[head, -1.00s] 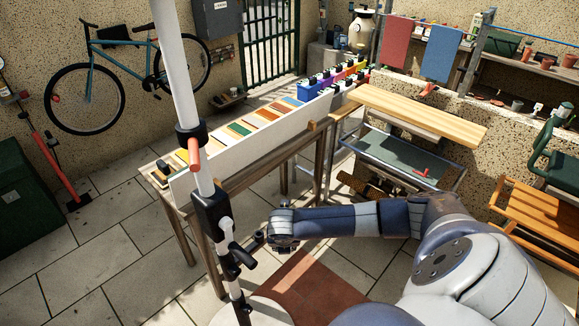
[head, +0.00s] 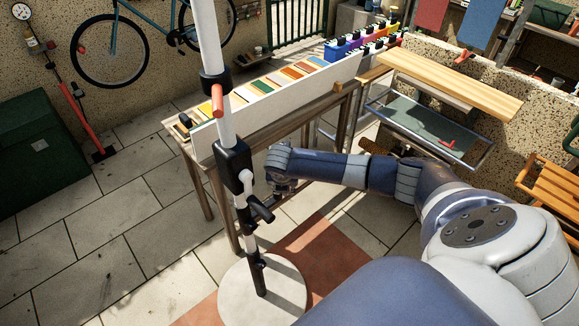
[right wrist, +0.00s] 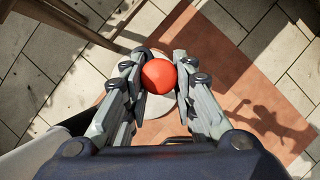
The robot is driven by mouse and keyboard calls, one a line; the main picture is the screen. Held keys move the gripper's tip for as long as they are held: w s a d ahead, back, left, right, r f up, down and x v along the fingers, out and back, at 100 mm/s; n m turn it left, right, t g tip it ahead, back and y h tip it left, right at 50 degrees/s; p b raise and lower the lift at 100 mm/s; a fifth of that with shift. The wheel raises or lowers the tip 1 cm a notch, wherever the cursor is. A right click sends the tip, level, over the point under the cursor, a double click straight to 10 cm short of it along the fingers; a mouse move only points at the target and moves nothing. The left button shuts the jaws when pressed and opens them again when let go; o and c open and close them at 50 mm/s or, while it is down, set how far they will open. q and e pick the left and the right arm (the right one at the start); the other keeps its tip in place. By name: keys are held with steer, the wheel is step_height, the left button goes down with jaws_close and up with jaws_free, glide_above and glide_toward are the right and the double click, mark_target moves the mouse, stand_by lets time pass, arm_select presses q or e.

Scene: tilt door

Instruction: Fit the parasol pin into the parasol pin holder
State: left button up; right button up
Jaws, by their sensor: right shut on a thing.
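The white parasol pole (head: 206,45) stands upright on a round pale base (head: 285,285). It carries a black collar with an orange handle-like piece (head: 217,100), a black housing (head: 233,165) and black knobs lower down. I cannot tell which of these is the pin holder. My right gripper (head: 283,185) is just right of the pole, about level with the lower part of the housing. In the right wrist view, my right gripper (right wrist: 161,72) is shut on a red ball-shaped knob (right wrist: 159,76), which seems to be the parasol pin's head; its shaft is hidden. My left gripper is out of view.
A long wooden table (head: 345,88) with a white board along its front and coloured samples stands behind the pole. A dark green box (head: 45,145) is at the left. A metal cart (head: 410,125) is behind my right arm. Paved floor is free at the lower left.

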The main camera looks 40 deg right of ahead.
steer(key=shift+w+a+b, duration=0.15)
steer(key=shift+w+b, duration=0.55)
steer(key=shift+w, duration=1.25)
steer(key=shift+p, duration=0.35)
steer(key=shift+p, duration=0.85)
stand_by(0.4)
steer(key=shift+f+b, duration=1.25)
steer(key=shift+f, duration=0.75)
steer(key=o, duration=1.1)
steer(key=shift+o, duration=0.2)
steer(key=shift+r, duration=0.1)
